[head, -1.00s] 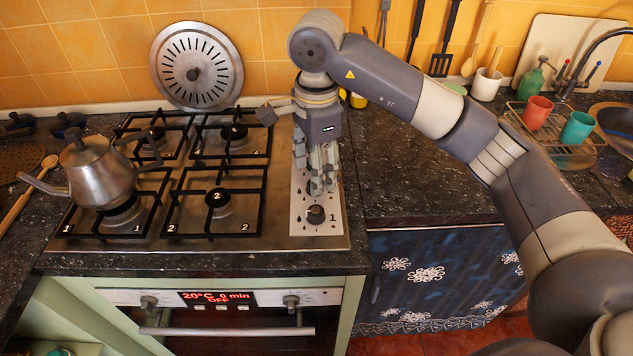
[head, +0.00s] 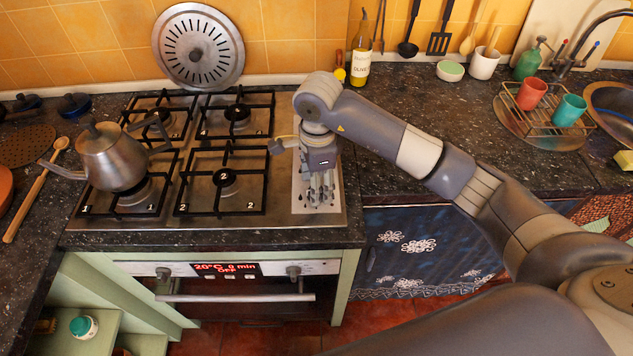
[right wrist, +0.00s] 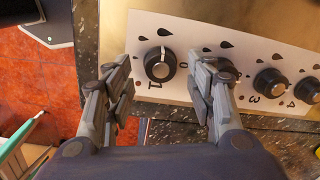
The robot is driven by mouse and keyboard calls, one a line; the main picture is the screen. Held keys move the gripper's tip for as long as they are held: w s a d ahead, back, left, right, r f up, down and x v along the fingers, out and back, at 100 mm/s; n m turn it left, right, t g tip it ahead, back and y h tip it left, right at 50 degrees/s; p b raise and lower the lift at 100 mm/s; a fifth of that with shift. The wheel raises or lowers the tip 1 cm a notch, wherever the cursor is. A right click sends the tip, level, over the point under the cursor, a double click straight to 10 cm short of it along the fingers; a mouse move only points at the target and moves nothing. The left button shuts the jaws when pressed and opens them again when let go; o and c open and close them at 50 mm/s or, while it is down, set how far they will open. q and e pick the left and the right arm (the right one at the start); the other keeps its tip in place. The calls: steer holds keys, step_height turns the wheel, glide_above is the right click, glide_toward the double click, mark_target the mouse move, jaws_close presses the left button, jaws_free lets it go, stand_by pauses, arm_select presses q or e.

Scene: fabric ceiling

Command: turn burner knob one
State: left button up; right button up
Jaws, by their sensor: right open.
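Burner knob one (right wrist: 160,66) is a black round knob with a light pointer line, on a white panel (right wrist: 245,50) marked with numbers and flame drops. My right gripper (right wrist: 160,82) is open, with one finger on each side of knob one in the right wrist view. I cannot tell whether either finger touches it. In the head view my right gripper (head: 319,200) points down over the front of the panel and hides knob one. My left gripper is not in view.
More knobs (right wrist: 271,82) sit in the row to the right, close to one finger. The stove grates (head: 222,178) and a metal kettle (head: 112,162) are left of the arm. An oil bottle (head: 361,55) stands behind it.

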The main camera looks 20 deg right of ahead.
steer(key=shift+f, duration=1.05)
steer(key=c, duration=1.1)
steer(key=shift+w+f+b, duration=0.1)
steer(key=shift+b, duration=0.5)
steer(key=shift+m, duration=0.3)
steer(key=o, duration=1.1)
